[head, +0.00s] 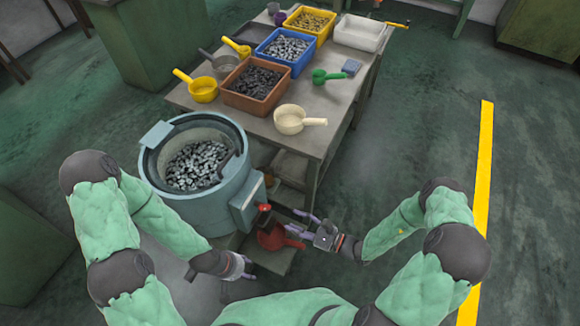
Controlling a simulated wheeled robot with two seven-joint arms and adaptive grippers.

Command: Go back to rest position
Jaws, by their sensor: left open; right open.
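My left gripper (241,265) is open and empty, low in front of the round blue-grey feeder bowl (220,211). My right gripper (306,226) is open, to the right of the feeder bowl's control box (246,205). A red scoop (276,238) lies on the low shelf just left of my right gripper's fingers; I cannot tell whether they touch it. Both arms are bent with elbows out to the sides.
The table (333,115) behind the bowl holds a brown bin (231,97), a blue bin (264,56), a yellow bin (290,25), a white tray (360,35) and several scoops. Green cabinets stand at the left. The floor right of the table is open, with a yellow line (484,165).

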